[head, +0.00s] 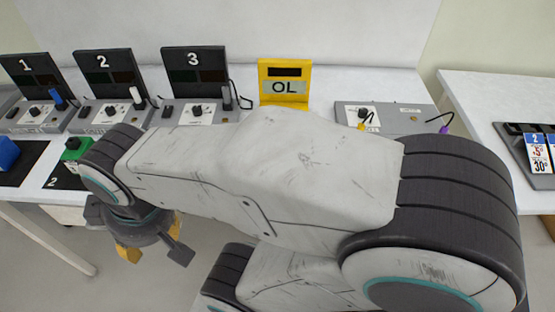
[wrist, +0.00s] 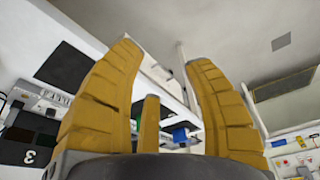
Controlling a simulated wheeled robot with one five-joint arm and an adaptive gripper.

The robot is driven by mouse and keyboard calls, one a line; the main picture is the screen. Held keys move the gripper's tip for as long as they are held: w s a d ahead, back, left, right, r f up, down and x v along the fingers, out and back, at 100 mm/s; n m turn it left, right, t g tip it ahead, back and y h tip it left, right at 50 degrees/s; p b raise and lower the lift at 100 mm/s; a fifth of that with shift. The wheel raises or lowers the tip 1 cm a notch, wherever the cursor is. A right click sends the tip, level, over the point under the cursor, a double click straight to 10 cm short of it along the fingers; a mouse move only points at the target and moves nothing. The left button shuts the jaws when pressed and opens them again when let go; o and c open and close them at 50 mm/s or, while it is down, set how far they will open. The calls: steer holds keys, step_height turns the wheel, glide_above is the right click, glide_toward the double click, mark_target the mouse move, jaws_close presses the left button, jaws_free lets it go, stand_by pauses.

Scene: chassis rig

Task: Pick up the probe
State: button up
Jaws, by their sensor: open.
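A grey box (head: 408,118) stands at the back right of the bench. A small yellow-tipped piece (head: 361,126) and a purple-tipped piece (head: 444,129) on dark leads show at it; either may be a probe, and I cannot tell which. A yellow meter (head: 285,70) reading "OL" stands left of the box, its lower part hidden by my arm. My gripper (head: 152,246) hangs low at the left, in front of the bench edge and well away from the box. In the wrist view my gripper (wrist: 163,55) has its yellow fingers spread with nothing between them.
Three grey units with black panels numbered 1 (head: 30,75), 2 (head: 108,72) and 3 (head: 195,70) line the back left. A green block (head: 76,149) and a blue block (head: 7,153) lie at the front left. A side table (head: 480,95) stands right. My arm covers the bench middle.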

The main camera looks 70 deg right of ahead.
steer(key=s+d+f+m+g, duration=0.1)
steer(key=s+d+m, duration=0.3)
steer(key=d+m, duration=0.4)
steer(key=s+d+f+m+g+p, duration=0.1)
steer(key=s+d+m, duration=0.3)
steer(key=d+m, duration=0.5)
steer(key=s+d+f+m+g+p, duration=0.1)
steer(key=s+d+m, duration=0.3)
steer(key=d+m, duration=0.4)
steer(key=shift+s+d+g, duration=0.15)
steer(key=shift+d+g, duration=0.15)
steer(key=shift+d, duration=2.9)
steer(key=m, duration=0.2)
steer(key=shift+d+r+m, duration=0.25)
steer(key=shift+m, duration=0.95)
steer(key=m, duration=0.5)
steer(key=shift+a, duration=0.1)
steer(key=shift+m, duration=0.3)
steer(key=shift+s+f, duration=0.15)
steer(key=shift+f, duration=1.7)
steer(key=shift+s+f, duration=0.15)
steer(key=shift+f, duration=1.65)
steer(key=shift+c, duration=0.4)
